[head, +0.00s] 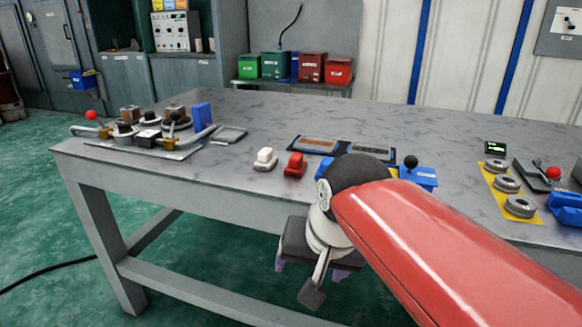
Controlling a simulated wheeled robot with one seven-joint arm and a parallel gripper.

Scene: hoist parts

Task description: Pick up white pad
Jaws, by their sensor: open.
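The white pad (265,159) is a small white block with a raised top. It sits on the grey table near its front edge, left of a similar red pad (295,164). My gripper (310,270) hangs in front of the table's front edge, lower in the picture and to the right of the white pad. It is apart from both pads. Its jaws are open, and I see nothing held between them. My red arm crosses the lower right and hides part of the table.
On the grey table (110,158), a plate with pipes and fittings (145,150) stands at the left. Two dark trays (315,145) lie behind the pads. Blue blocks (418,176) and a yellow plate with grey rings (507,184) are at the right. The table is clear around the white pad's front.

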